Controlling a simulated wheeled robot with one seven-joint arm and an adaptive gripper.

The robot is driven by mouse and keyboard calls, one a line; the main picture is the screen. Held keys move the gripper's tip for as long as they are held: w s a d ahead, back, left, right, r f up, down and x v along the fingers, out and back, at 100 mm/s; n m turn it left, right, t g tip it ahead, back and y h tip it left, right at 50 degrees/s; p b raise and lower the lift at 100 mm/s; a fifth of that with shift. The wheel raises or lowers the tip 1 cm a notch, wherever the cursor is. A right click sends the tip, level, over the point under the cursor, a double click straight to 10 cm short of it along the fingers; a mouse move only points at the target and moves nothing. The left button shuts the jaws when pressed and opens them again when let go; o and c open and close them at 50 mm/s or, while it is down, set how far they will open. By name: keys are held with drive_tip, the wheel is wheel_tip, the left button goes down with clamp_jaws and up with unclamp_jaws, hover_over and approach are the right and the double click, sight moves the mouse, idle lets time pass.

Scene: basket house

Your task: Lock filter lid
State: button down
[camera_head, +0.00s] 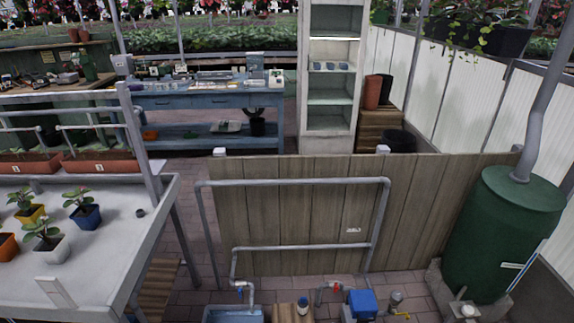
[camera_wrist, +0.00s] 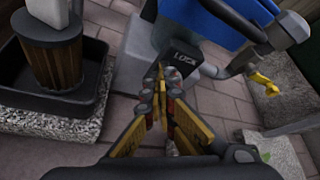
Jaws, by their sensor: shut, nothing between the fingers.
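The blue filter lid (camera_wrist: 232,18) is at the top of the wrist view, on a grey housing. In the head view a blue box top (camera_head: 361,303) shows at the lower edge. A dark block marked "LOCK" (camera_wrist: 184,55) is on the housing's near side, below the lid. My gripper (camera_wrist: 160,88) is shut and empty. Its fingertips point at the lower left side of the LOCK block, very close to it; I cannot tell whether they touch. The lid's far side is out of frame, and whether it is fully seated is unclear.
A pleated filter cartridge (camera_wrist: 54,62) stands in a black tray (camera_wrist: 82,92) at the left. A grey pipe (camera_wrist: 285,35) and a yellow valve handle (camera_wrist: 262,83) are at the right. Brick paving (camera_wrist: 215,100) lies below. A green barrel (camera_head: 503,235) stands far right.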

drive_tip(key=shift+w+r, duration=0.2)
drive_tip(key=shift+r, duration=0.1)
drive_tip(key=s+p, duration=0.2)
drive_tip(key=s, duration=0.4)
drive_tip(key=shift+s+a, duration=0.15)
idle(0.4)
